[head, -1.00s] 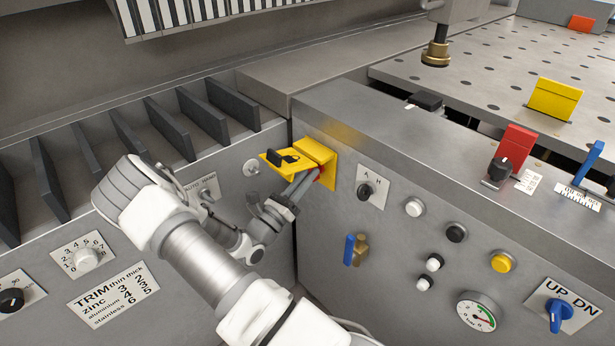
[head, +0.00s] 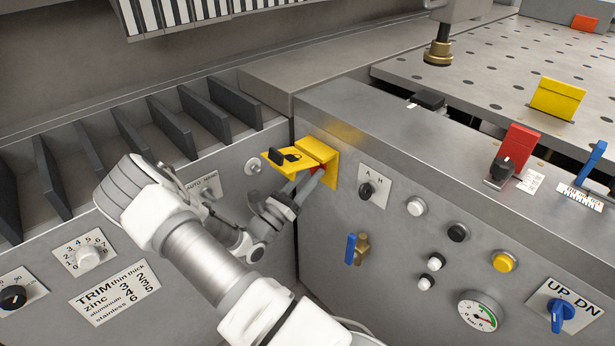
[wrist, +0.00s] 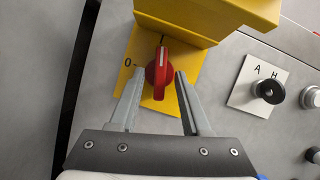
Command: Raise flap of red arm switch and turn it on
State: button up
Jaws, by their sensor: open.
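The red switch knob (wrist: 160,72) sits on a yellow plate (wrist: 187,88) in the wrist view. Its white line points up toward a dark mark, and a "0" is printed to its left. The yellow flap (head: 283,162) is raised and sticks out above the knob; it also shows at the top of the wrist view (wrist: 215,15). My gripper (head: 307,183) is open below the flap. In the wrist view its fingers (wrist: 157,84) stand on either side of the knob's lower end, with gaps visible. In the head view only a little red shows behind the fingers.
A black A/H knob (head: 367,190) is right of the switch. A blue-handled brass valve (head: 357,249) is below it. A metal knob (head: 253,167) and the left panel (head: 190,270) lie close beside my arm.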

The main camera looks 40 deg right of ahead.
jog(key=shift+a, duration=0.1)
jog(key=p+v, duration=0.2)
jog(key=v, duration=1.5)
jog(key=shift+s, duration=0.1)
jog(key=s+r+m+g+y, duration=0.9)
jog(key=r+m+y, duration=0.3)
jog(key=m, duration=0.2)
jog(key=s+a+r+m+t+y, duration=0.4)
jog(key=a+r+m+t+y, duration=0.1)
jog(key=r, duration=0.2)
jog(key=s+a+r+m+t+y, duration=0.3)
jog(key=a+r+m+t+y, duration=0.15)
jog(key=a+r+t, duration=0.2)
notch_tip(320, 180, up, 19)
jog(key=p, duration=1.7)
jog(key=shift+s+d+f+g, duration=0.15)
jog(key=shift+s+d+g, duration=0.05)
jog(key=shift+s+g, duration=0.15)
